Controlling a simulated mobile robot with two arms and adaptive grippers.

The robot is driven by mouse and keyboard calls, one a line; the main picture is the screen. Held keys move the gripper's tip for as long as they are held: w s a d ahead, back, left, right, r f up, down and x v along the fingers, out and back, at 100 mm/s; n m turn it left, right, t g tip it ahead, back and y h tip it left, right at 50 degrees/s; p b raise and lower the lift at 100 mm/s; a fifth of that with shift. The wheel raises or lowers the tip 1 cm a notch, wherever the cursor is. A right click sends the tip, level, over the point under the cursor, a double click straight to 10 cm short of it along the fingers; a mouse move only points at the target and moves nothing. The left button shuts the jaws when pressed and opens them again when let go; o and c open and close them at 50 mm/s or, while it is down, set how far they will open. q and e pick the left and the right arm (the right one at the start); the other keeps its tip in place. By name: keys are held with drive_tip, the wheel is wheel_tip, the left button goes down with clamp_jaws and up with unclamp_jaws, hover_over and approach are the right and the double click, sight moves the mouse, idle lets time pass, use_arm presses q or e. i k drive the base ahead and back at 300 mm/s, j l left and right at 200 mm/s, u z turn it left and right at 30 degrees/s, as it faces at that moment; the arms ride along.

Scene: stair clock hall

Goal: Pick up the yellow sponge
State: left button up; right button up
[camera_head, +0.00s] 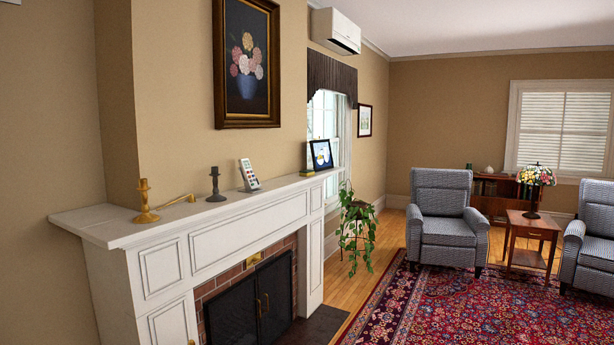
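I see no yellow sponge in the head view. A white fireplace mantel (225,210) runs along the left wall. On it stand a brass candlestick (145,202), a dark candlestick (215,185), a white remote-like object with coloured buttons (249,175) and a small framed picture (321,154). A small yellowish block (307,173) sits at the foot of that picture, too small to identify. Neither of my grippers is in view.
A hanging green plant (356,228) stands past the fireplace. Grey armchairs (441,215) flank a small wooden side table (530,231) with a lamp (534,184). The red patterned rug (460,310) is clear in front.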

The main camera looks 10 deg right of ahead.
sight(306, 173)
drive_tip(key=i+l+z, duration=0.35)
drive_tip(key=i, duration=0.2)
drive_tip(key=i+z, duration=0.35)
drive_tip(key=i, duration=0.25)
drive_tip(key=i+l, duration=0.1)
drive_tip(key=i, duration=1.95)
